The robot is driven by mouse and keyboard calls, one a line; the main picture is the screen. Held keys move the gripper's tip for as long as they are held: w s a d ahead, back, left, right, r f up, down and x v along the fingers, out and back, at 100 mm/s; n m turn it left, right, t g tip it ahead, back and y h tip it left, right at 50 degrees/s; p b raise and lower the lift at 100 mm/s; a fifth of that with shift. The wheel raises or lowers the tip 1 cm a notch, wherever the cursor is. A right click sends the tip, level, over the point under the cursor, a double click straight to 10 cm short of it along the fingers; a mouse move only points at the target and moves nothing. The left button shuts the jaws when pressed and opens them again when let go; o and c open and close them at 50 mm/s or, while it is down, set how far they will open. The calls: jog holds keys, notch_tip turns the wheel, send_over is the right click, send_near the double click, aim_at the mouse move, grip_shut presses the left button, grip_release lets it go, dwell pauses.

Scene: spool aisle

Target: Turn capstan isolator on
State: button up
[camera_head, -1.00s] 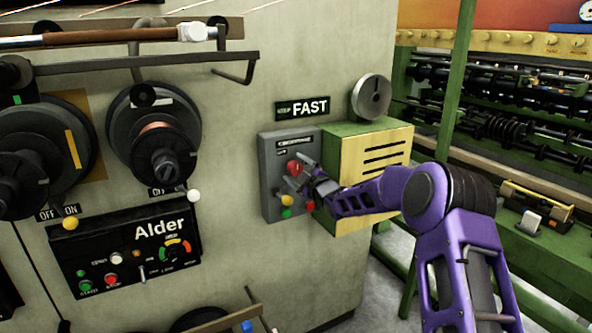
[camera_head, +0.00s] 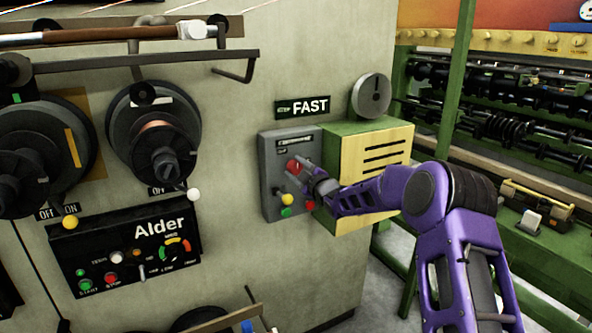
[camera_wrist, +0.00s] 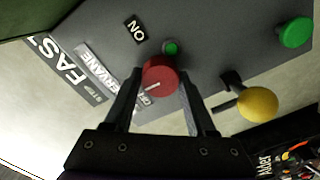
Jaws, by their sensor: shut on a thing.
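The capstan isolator looks to be the round red knob (camera_wrist: 160,76) on the grey control box (camera_head: 271,205). My gripper (camera_wrist: 161,84) is shut on the knob, one finger on each side. A short white line on the knob's face points to the lower left in the wrist view. An ON label (camera_wrist: 135,29) and a small green lamp (camera_wrist: 171,47) lie above the knob there. Another label is partly hidden behind a finger. In the head view my gripper (camera_head: 297,171) reaches the box from the right and partly covers the knob (camera_head: 292,166).
A yellow knob (camera_wrist: 257,104) and a green button (camera_wrist: 295,32) sit close by on the same box. A yellow vented housing (camera_head: 375,165) juts out right of the box. The Alder panel (camera_head: 125,250) is at lower left.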

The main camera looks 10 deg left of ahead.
jog(key=m+b, duration=0.1)
jog(key=m, duration=0.8)
jog(key=shift+w+d+r, duration=0.1)
jog(key=m, duration=0.5)
jog(key=shift+d, duration=0.1)
jog(key=shift+m, duration=1.7)
jog(key=o, duration=1.4)
jog(key=shift+c, duration=0.2)
